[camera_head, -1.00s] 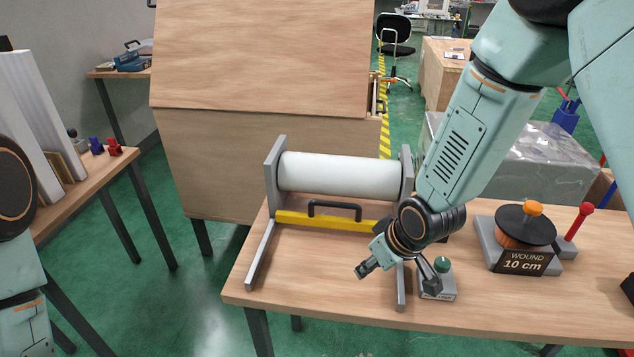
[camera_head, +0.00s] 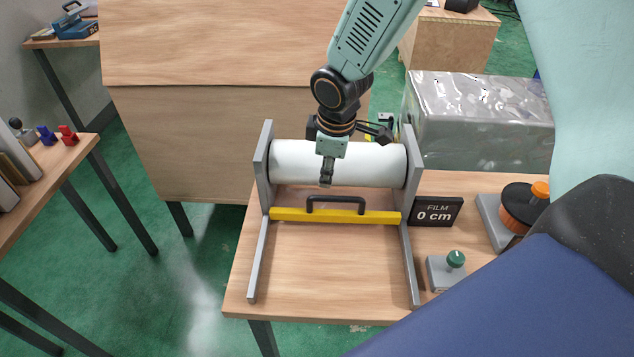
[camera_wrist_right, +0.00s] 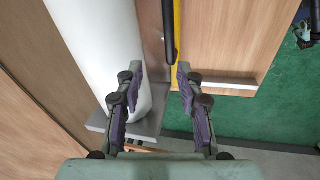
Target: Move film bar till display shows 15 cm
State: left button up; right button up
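The yellow film bar (camera_head: 290,215) with its black handle (camera_head: 336,203) lies across the two grey rails of the film stand, just in front of the white film roll (camera_head: 370,164). The display (camera_head: 436,212) to the right of the bar reads FILM 0 cm. My right gripper (camera_head: 326,182) hangs in front of the roll, above and behind the handle. In the right wrist view my right gripper (camera_wrist_right: 158,78) is open and empty, with the handle (camera_wrist_right: 169,35) and bar (camera_wrist_right: 178,20) beyond its fingertips. My left gripper is not in view.
A green knob on a grey base (camera_head: 455,260) stands right of the rails. A spool with an orange knob (camera_head: 525,203) sits further right. A wrapped silver block (camera_head: 480,115) is behind the table. The tabletop between the rails (camera_head: 330,265) is clear.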

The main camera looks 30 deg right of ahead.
aim_at(336, 197)
jog(key=shift+s+d+n, duration=0.15)
jog(key=shift+d+n, duration=0.15)
jog(key=shift+n+g+h, duration=0.3)
jog(key=shift+g, duration=0.1)
jog(key=f, duration=0.3)
jog(key=d+f, duration=0.1)
jog(key=f, duration=0.2)
jog(key=shift+s+d+f, duration=0.15)
jog(key=shift+f, duration=0.45)
jog(key=shift+s+a+r, duration=0.2)
jog(key=shift+s, duration=0.25)
jog(key=shift+w+d+f, duration=0.15)
jog(key=shift+w+f, duration=0.2)
jog(key=shift+w, duration=0.2)
jog(key=c, duration=0.4)
jog(key=shift+s+r, duration=0.25)
jog(key=shift+s, duration=0.1)
grip_shut()
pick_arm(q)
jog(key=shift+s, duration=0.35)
pick_arm(e)
jog(key=shift+w, duration=0.1)
